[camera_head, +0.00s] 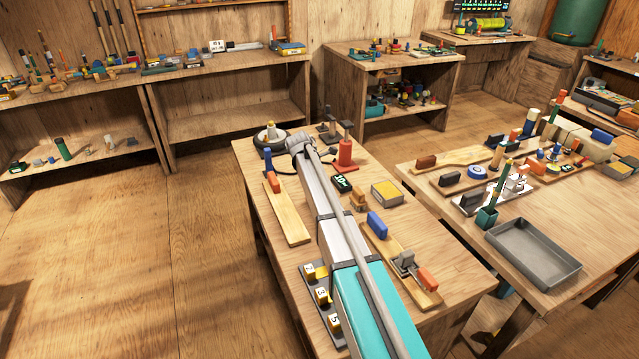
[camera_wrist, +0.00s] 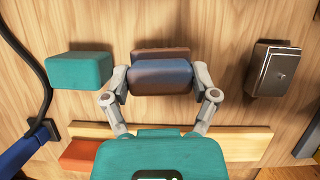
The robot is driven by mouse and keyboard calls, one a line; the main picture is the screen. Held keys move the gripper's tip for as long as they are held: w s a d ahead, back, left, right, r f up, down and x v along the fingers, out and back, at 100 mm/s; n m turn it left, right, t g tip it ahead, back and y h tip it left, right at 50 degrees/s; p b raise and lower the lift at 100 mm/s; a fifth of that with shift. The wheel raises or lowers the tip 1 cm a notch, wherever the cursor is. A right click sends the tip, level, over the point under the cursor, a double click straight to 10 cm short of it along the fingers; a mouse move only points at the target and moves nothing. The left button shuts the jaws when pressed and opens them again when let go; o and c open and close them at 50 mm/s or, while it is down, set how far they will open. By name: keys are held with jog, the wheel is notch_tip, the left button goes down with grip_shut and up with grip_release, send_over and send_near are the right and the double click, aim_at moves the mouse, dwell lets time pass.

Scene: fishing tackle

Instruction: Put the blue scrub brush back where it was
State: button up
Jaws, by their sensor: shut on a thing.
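In the wrist view my gripper (camera_wrist: 161,86) is shut on a dark blue block with a brownish sheen, which looks like the blue scrub brush (camera_wrist: 161,76). A brown block (camera_wrist: 158,53) shows directly behind it; I cannot tell whether the two touch. In the head view my arm reaches over the near table (camera_head: 460,270) and hides the gripper and what it holds. Another blue block (camera_head: 377,224) stands by a wooden board on that table, right of my arm.
Close to the gripper are a teal block (camera_wrist: 78,70), a dark metallic block (camera_wrist: 272,68), an orange block (camera_wrist: 80,155) and a wooden board (camera_wrist: 235,142). A black cable (camera_wrist: 36,70) runs at the left. A second table holds a grey tray (camera_head: 533,284).

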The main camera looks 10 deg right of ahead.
jog(key=shift+f, duration=0.2)
jog(key=o, duration=0.9)
jog(key=shift+c, duration=0.2)
jog(key=shift+r, duration=0.1)
jog(key=p+v, duration=0.5)
jog(key=shift+s+r, duration=0.1)
jog(key=shift+r, duration=0.1)
jog(key=w+p+v, duration=0.1)
jog(key=p+v, duration=0.6)
jog(key=v, duration=0.1)
jog(key=shift+s+r+p, duration=0.2)
jog(key=shift+s+p, duration=0.2)
jog(key=shift+s, duration=0.15)
jog(key=shift+a, duration=0.1)
